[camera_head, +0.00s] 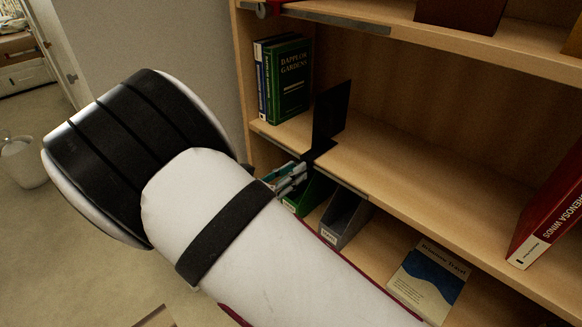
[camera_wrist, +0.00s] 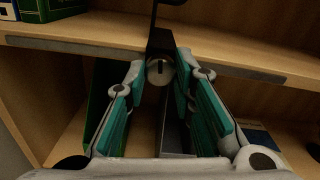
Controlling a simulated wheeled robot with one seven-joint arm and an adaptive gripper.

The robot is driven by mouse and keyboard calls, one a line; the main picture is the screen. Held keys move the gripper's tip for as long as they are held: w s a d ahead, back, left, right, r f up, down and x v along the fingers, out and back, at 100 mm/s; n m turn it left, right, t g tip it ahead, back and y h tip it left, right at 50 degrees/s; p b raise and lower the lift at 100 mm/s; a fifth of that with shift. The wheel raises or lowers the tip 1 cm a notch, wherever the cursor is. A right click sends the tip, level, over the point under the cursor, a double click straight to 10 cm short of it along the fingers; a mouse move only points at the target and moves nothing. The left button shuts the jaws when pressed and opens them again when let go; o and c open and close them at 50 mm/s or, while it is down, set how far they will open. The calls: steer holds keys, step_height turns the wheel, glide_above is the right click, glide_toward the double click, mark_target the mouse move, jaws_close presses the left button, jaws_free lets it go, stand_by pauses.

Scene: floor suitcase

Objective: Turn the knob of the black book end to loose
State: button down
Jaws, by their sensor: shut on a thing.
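The black book end (camera_head: 331,112) stands upright on the middle shelf, to the right of the green books, with its lower part at the shelf's front edge. In the wrist view the book end (camera_wrist: 160,42) reaches down over the edge, and its round grey knob (camera_wrist: 159,75) with a dark upright mark faces me. My gripper (camera_wrist: 160,73) has its two teal-padded fingers on either side of the knob, shut on it. In the head view my arm hides most of the gripper and the knob.
Green and blue books (camera_head: 290,80) stand left of the book end. Below the shelf are a green file holder (camera_head: 314,194) and a grey one (camera_head: 345,217), with a flat book (camera_head: 430,275) to the right. A red book (camera_head: 548,215) leans at the right. A metal strip (camera_wrist: 65,45) runs along the shelf edge.

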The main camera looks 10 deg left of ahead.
steer(key=shift+n+p, duration=4.1)
steer(key=shift+n, duration=4.1)
steer(key=c, duration=1.3)
jaws_free()
steer(key=shift+a, duration=0.1)
steer(key=v, duration=1.2)
